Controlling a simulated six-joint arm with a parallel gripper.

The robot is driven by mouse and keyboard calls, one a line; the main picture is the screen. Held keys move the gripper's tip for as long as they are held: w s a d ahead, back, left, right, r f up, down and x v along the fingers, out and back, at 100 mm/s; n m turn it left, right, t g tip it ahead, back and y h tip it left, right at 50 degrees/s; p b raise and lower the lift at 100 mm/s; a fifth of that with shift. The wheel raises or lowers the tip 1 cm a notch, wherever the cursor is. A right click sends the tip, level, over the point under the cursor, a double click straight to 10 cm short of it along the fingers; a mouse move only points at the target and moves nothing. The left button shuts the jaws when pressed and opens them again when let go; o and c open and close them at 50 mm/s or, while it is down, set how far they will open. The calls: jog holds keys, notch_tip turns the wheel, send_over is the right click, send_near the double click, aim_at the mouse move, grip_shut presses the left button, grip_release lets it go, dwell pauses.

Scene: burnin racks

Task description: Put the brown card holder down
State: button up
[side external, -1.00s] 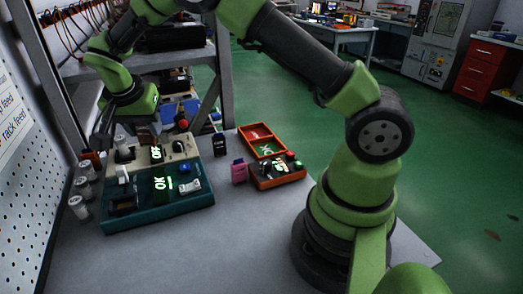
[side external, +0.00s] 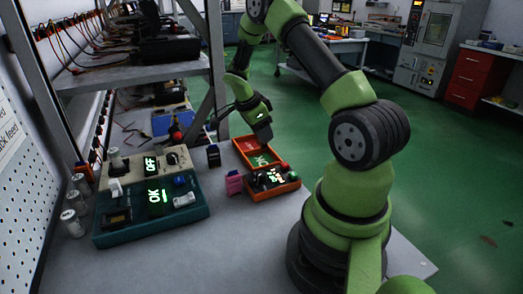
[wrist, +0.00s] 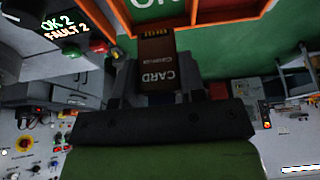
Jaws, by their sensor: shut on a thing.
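The brown card holder (wrist: 156,68), a small dark block with "CARD" lettering and gold contacts at one end, is between my gripper's fingers (wrist: 157,90) in the wrist view. My gripper is shut on it. The orange sorting tray (wrist: 215,38) lies ahead of the card holder, with a green "OK" floor panel (wrist: 180,8). In the side view my gripper (side external: 264,138) is at the tray (side external: 248,148), over its right part. I cannot tell whether the card holder touches the tray. The card holder cannot be made out in the side view.
An orange control box (side external: 272,183) with a lit display and buttons stands in front of the tray. A pink holder (side external: 234,184) and a dark holder (side external: 213,156) stand left. Teal (side external: 150,220) and beige (side external: 180,153) testers and several jars are further left.

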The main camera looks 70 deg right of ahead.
aim_at(259, 142)
jog(key=shift+f, duration=2.6)
jog(key=o, duration=1)
jog(key=shift+f, duration=0.1)
